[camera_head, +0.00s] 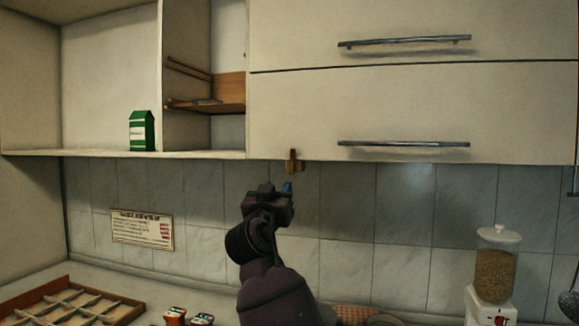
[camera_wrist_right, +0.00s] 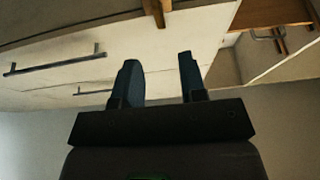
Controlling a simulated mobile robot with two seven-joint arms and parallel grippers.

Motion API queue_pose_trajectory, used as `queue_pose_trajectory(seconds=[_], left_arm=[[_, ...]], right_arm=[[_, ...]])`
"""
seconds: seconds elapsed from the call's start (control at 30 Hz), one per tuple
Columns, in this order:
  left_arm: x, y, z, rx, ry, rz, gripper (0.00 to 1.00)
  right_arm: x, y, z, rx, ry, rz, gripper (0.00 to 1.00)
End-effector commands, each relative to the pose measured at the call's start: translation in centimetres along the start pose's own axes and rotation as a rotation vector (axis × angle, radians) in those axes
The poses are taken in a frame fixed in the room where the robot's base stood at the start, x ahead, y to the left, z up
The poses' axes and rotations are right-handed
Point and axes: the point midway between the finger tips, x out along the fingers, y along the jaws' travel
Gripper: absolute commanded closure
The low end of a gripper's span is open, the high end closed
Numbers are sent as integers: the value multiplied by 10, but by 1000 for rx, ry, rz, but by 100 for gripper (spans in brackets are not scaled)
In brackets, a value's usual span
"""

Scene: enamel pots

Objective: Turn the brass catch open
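The small brass catch (camera_head: 293,162) sits at the lower left edge of the closed cream cabinet front. It hangs upright across the bottom edge. In the right wrist view the catch (camera_wrist_right: 157,10) shows at the top, beyond the fingertips. My right gripper (camera_head: 276,188) is just below and a little left of the catch in the head view. In the wrist view its two blue fingers (camera_wrist_right: 160,75) are apart with nothing between them. The gripper does not appear to touch the catch. My left gripper is not in view.
The cabinet front has two horizontal metal handles (camera_head: 403,144) to the right of the catch. Open shelving on the left holds a green carton (camera_head: 142,131). Below are a wooden divided tray (camera_head: 127,313) and a cereal dispenser (camera_head: 495,265).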

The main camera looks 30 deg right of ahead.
Motion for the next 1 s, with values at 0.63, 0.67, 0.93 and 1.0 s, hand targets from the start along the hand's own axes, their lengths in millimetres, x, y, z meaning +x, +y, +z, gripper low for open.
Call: queue_pose_trajectory(seconds=[0.63,0.67,0.93,1.0], left_arm=[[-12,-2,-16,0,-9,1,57],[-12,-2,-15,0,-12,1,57],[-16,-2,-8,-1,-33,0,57],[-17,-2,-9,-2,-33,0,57]], right_arm=[[84,2,-13,7,14,15,62],[88,2,-13,7,14,15,62],[110,2,-12,8,15,14,62],[111,2,-12,9,15,14,62]])
